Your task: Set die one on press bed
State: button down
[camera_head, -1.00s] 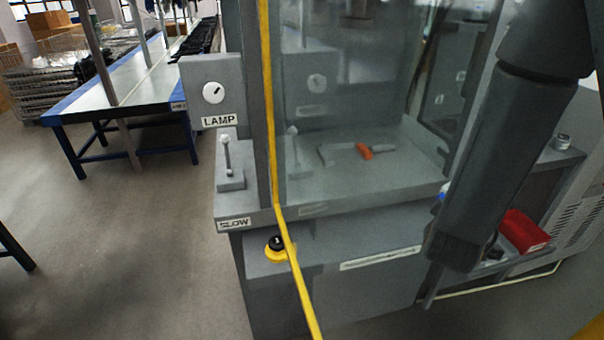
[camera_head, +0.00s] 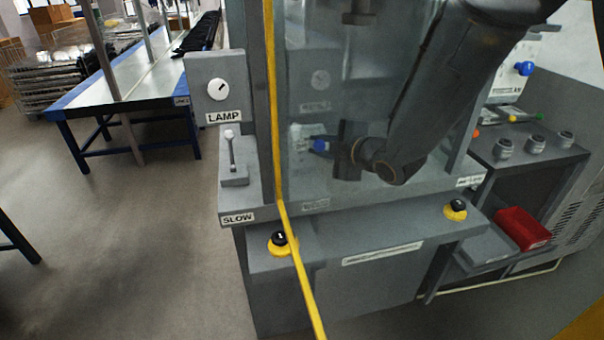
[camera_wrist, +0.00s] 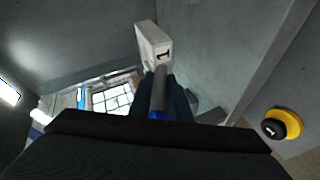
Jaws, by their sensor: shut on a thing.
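Die one, a pale block marked "1" (camera_wrist: 153,45) with a grey stem and a blue part, is held by my gripper (camera_wrist: 160,92) in the wrist view. In the head view the blue part of the die (camera_head: 320,145) shows inside the press, left of my gripper (camera_head: 338,152). My gripper is shut on the stem. The die is over the left part of the grey press bed (camera_head: 325,188); I cannot tell whether it touches the bed. My arm hides much of the bed's right side.
A yellow strip (camera_head: 272,120) runs down the press front. A lamp panel (camera_head: 215,90) and a lever (camera_head: 231,155) stand at left. Black-and-yellow buttons (camera_head: 281,242) (camera_head: 456,208) sit on the front. A red bin (camera_head: 522,229) is at right.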

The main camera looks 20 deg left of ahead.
jog(key=shift+s+a+r+n+g+y, duration=0.1)
jog(key=shift+s+a+n+g+y, duration=0.1)
jog(key=shift+a, duration=0.2)
jog(key=shift+s+a+r+n+g+y, duration=0.1)
jog(key=shift+a+n+g, duration=0.1)
jog(key=shift+a, duration=0.15)
jog(key=shift+f+p, duration=1)
jog(key=shift+f, duration=3.9)
jog(key=shift+f, duration=0.15)
jog(key=c, duration=1.9)
grip_release()
jog(key=shift+s+f, duration=0.1)
jog(key=shift+s+d+r, duration=0.1)
jog(key=shift+d+r, duration=0.05)
jog(key=shift+r, duration=0.1)
jog(key=b+v, duration=0.3)
jog(key=v, duration=0.8)
jog(key=shift+s+d, duration=0.15)
jog(key=shift+d, duration=0.1)
